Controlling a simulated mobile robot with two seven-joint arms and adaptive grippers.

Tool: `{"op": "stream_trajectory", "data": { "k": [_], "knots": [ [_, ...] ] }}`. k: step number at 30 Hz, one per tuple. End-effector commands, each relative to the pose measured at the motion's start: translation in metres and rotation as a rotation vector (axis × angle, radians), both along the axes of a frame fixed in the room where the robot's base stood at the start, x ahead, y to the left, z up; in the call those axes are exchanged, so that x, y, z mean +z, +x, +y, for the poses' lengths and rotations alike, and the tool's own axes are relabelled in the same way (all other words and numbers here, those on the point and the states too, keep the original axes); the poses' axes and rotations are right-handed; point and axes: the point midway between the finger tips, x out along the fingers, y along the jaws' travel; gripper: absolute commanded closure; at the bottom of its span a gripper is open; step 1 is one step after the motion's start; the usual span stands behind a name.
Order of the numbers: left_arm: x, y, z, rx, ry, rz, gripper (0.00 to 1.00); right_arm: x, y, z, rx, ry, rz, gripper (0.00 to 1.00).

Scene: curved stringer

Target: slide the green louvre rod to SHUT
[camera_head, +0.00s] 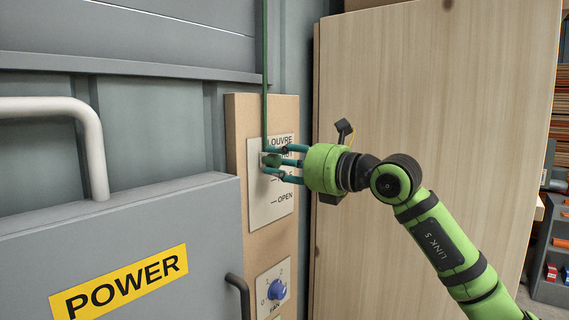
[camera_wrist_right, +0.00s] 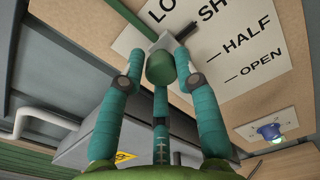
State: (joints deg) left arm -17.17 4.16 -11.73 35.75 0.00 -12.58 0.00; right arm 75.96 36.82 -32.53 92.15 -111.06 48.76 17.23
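The green louvre rod (camera_head: 265,80) runs down the grey wall to a green knob (camera_head: 271,160) in front of the white LOUVRE plate (camera_head: 268,210). The plate is marked SHUT, HALF and OPEN from top to bottom. In the right wrist view, the knob (camera_wrist_right: 160,67) has a dark pointer (camera_wrist_right: 187,32) beside the start of SHUT; its exact alignment is unclear. My right gripper (camera_head: 275,162) has its teal fingers around the knob. In the right wrist view, gaps show between the knob and the two side fingers; contact with the middle finger is unclear. My left gripper is out of view.
A grey POWER box (camera_head: 150,225) with a pale bent handle (camera_head: 92,135) stands at the left. A blue fan dial (camera_head: 277,290) is below the plate. A tall wooden panel (camera_head: 440,90) stands behind my right arm.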

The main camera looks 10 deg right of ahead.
Motion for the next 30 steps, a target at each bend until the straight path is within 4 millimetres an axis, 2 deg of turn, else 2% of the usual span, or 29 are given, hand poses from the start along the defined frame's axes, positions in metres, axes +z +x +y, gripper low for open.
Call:
{"op": "stream_trajectory", "data": {
  "k": [1,5,14,30],
  "knots": [
    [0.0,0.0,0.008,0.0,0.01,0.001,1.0,0.006,-0.001,-0.001,-0.002,0.006,-0.013,0.47],
    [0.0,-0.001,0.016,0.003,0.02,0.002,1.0,0.005,-0.001,-0.001,-0.001,0.005,-0.009,0.47],
    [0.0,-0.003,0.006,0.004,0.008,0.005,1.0,0.003,-0.006,-0.005,-0.001,0.003,-0.007,0.47],
    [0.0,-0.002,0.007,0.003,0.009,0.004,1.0,0.003,-0.084,-0.066,-0.004,0.003,-0.007,0.47]
  ]
}}
